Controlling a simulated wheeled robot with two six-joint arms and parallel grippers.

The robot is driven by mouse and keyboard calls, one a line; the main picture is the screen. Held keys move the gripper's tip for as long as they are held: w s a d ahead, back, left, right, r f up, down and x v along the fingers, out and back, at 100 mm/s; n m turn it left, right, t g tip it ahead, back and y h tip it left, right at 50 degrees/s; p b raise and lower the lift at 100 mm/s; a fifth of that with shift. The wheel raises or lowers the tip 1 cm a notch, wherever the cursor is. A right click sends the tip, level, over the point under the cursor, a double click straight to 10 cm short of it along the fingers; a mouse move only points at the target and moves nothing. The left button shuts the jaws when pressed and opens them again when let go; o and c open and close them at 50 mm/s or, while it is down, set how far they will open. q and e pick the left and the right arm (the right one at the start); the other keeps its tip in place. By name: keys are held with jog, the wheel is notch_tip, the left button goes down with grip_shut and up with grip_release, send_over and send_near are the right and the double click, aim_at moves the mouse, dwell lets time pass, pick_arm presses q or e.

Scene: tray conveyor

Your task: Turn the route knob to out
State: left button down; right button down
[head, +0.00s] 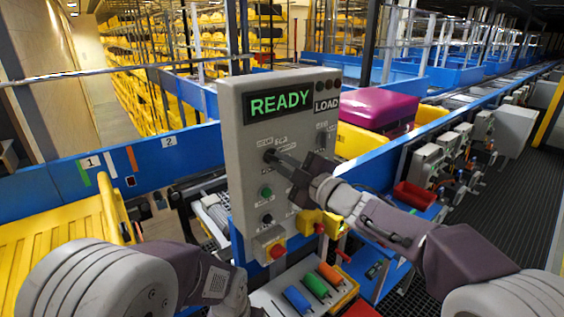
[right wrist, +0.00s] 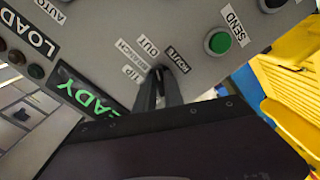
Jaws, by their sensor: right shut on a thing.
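The route knob (head: 269,155) is a small dark knob on the upper left of the grey control panel (head: 237,140). My right gripper (head: 280,160) is shut on it. In the right wrist view the dark fingers (right wrist: 158,92) close around the knob (right wrist: 158,70), under an OUT label (right wrist: 149,47) and beside a ROUTE label (right wrist: 177,59). Another label reading TIP is to the left. The fingers hide most of the knob, so I cannot tell its exact setting. My left arm shows at the lower left of the head view, but its gripper is out of frame.
The panel display (head: 280,102) reads READY, with a LOAD label beside it. A green button (head: 266,191) and a red stop button (head: 277,251) sit below the knob. A magenta case (head: 378,108) stands behind. Blue, green and orange cylinders lie in front of the panel.

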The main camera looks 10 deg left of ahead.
jog(key=c, duration=1.4)
grip_release()
jog(key=shift+c, duration=0.2)
jog(key=b+v, duration=0.2)
jog(key=v, duration=0.7)
